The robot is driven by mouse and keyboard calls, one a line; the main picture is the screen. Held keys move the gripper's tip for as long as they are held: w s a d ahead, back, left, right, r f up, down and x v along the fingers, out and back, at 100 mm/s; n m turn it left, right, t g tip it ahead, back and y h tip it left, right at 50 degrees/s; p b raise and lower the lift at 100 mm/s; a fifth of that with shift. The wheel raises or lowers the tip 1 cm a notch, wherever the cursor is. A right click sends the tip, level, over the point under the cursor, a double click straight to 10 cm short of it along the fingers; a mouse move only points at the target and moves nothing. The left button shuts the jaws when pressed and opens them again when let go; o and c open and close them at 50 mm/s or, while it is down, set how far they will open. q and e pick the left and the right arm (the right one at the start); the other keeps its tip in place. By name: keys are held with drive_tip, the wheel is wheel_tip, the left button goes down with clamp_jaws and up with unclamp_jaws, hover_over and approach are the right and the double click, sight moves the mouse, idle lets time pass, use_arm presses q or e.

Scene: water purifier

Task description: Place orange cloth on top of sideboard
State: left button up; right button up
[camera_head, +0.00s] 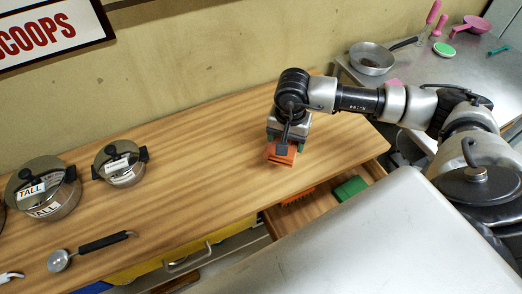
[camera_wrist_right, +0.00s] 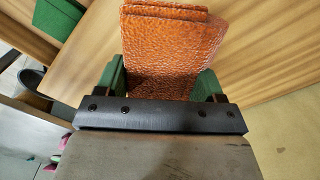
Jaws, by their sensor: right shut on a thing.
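The orange cloth (camera_head: 281,157) is folded and hangs from my right gripper (camera_head: 286,143) over the right part of the wooden sideboard (camera_head: 200,140). In the right wrist view the textured cloth (camera_wrist_right: 172,55) sits between the green fingers, which are shut on it. Wood surface shows behind the cloth there. I cannot tell whether its lower edge touches the sideboard top. My left gripper is not in view.
A drawer at the sideboard's front is open, with a green item (camera_head: 350,188) and an orange item (camera_head: 298,196) in it. Pots (camera_head: 122,165) (camera_head: 45,188) and a ladle (camera_head: 92,247) are at the left. A metal counter (camera_head: 440,68) with a pan (camera_head: 372,60) is at the right. The sideboard's middle is clear.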

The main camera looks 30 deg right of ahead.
drive_tip(key=p, duration=0.1)
hover_over(260, 161)
drive_tip(key=d, duration=0.1)
drive_tip(key=f, duration=0.3)
drive_tip(key=shift+s+f, duration=0.15)
drive_tip(key=shift+s, duration=0.15)
drive_tip(key=shift+w+a+f, duration=0.3)
drive_tip(key=shift+a+f, duration=0.15)
drive_tip(key=shift+f, duration=0.35)
wheel_tip(260, 161, down, 2)
drive_tip(key=shift+f+p, duration=0.2)
drive_tip(key=shift+p, duration=0.4)
drive_tip(key=shift+f, duration=0.55)
drive_tip(key=o, duration=1)
drive_tip(key=shift+d, duration=0.1)
drive_tip(key=shift+c, duration=0.2)
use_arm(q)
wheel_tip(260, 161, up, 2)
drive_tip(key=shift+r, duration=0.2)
